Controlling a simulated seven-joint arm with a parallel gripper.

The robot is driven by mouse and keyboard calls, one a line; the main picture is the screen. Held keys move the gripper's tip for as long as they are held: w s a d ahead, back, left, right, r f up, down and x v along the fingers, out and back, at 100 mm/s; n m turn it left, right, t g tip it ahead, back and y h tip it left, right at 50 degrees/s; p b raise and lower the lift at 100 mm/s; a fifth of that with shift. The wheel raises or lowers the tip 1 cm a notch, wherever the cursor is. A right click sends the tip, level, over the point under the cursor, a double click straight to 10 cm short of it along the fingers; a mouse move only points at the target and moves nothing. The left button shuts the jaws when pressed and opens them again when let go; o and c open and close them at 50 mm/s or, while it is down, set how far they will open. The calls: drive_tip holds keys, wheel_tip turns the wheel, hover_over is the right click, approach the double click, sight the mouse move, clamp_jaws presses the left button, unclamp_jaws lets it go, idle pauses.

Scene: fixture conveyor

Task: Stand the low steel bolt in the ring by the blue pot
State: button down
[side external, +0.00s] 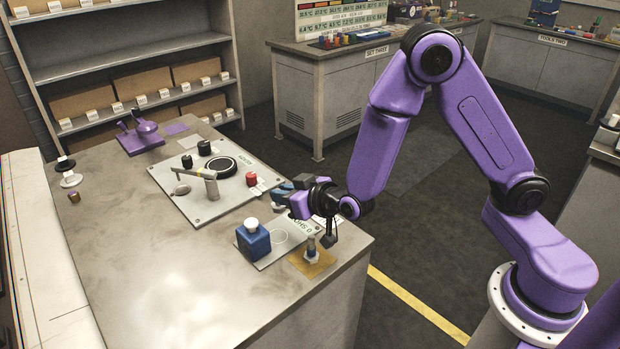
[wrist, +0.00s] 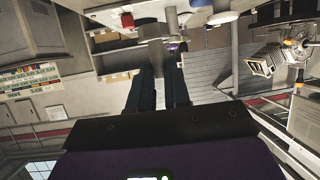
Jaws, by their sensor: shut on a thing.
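A small steel bolt (side external: 312,254) with a dark top stands upright on a tan pad (side external: 322,266) at the table's front right corner. A thin pale ring (side external: 279,237) lies on a light plate, just right of the blue pot (side external: 253,240) with a white knob. The pot also shows at the top of the wrist view (wrist: 222,6). My gripper (side external: 279,191) is level above the table, behind the ring and bolt, its fingers pointing left.
A grey panel (side external: 178,200) carries a grey post with an arm (side external: 211,187), a black dial (side external: 221,169), black knobs and a red button (side external: 251,179). A purple fixture (side external: 143,140) stands at the back. The table's front left is clear.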

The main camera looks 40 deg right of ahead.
drive_tip(key=shift+w+a+f, duration=0.1)
drive_tip(key=shift+a+f, duration=0.1)
drive_tip(key=shift+a, duration=0.25)
drive_tip(key=shift+f, duration=3.4)
drive_tip(key=shift+f, duration=0.25)
drive_tip(key=c, duration=1)
unclamp_jaws()
drive_tip(key=v, duration=1.7)
